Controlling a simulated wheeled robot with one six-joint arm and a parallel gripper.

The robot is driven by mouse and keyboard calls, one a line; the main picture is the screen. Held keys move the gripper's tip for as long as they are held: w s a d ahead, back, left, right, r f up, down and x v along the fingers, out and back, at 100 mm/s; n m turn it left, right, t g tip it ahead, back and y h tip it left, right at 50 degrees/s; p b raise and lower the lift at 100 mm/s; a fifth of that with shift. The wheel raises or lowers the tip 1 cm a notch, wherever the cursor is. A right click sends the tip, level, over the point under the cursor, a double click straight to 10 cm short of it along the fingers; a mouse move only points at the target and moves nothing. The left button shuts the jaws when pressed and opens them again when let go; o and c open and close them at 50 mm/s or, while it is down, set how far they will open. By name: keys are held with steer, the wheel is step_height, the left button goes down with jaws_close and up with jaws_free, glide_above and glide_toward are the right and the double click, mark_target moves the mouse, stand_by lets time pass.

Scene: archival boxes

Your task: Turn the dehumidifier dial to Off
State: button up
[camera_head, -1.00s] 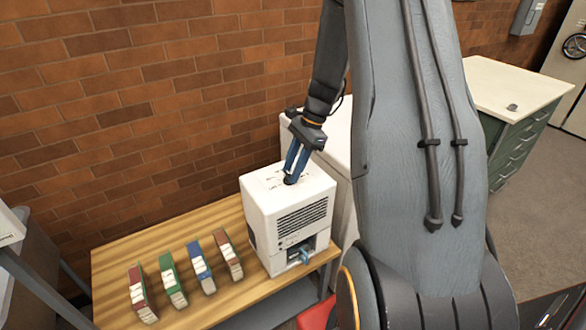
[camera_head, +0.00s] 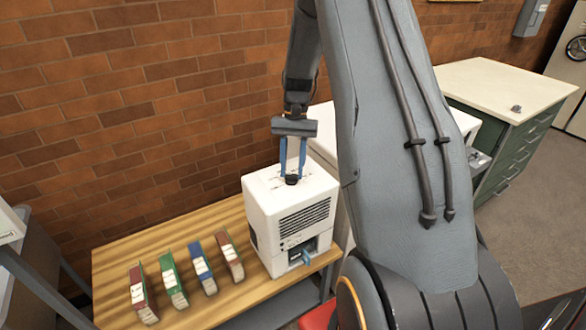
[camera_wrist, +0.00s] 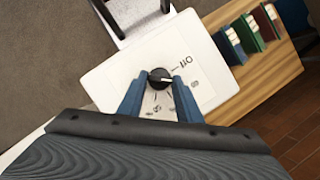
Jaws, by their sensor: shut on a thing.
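The dehumidifier (camera_head: 262,215) is a white box with a dark side vent, standing at the right end of the wooden bench. Its dial (camera_wrist: 160,78) is a small black knob with a white mark, on the top face. My gripper (camera_head: 291,176) reaches down from above with its blue fingers on either side of the dial. In the wrist view my gripper (camera_wrist: 159,82) is shut on the dial. The printed word Off (camera_wrist: 182,62) lies up and right of the dial there. The white mark points roughly right, slightly below the Off tick; its exact angle is hard to read.
Several coloured binders (camera_head: 203,273) stand in a row on the wooden bench (camera_head: 125,258), left of the dehumidifier. A brick wall (camera_head: 130,120) is behind. A green drawer cabinet (camera_head: 525,150) with a pale top stands at right.

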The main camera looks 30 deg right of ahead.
steer(key=n, duration=0.1)
steer(key=n+h, duration=0.1)
steer(key=n, duration=0.2)
steer(key=shift+w+a+n+g+h, duration=0.1)
steer(key=shift+a+n+g+h, duration=0.15)
steer(key=shift+n+g+h, duration=0.05)
steer(key=shift+a+n+h, duration=0.15)
steer(key=shift+n+h, duration=0.45)
steer(key=shift+n, duration=1.3)
steer(key=o, duration=1)
steer(key=shift+o, duration=0.2)
steer(key=shift+w+r, duration=0.25)
steer(key=shift+r, duration=0.2)
steer(key=b+v, duration=0.2)
steer(key=v, duration=0.5)
steer(key=shift+b, duration=0.3)
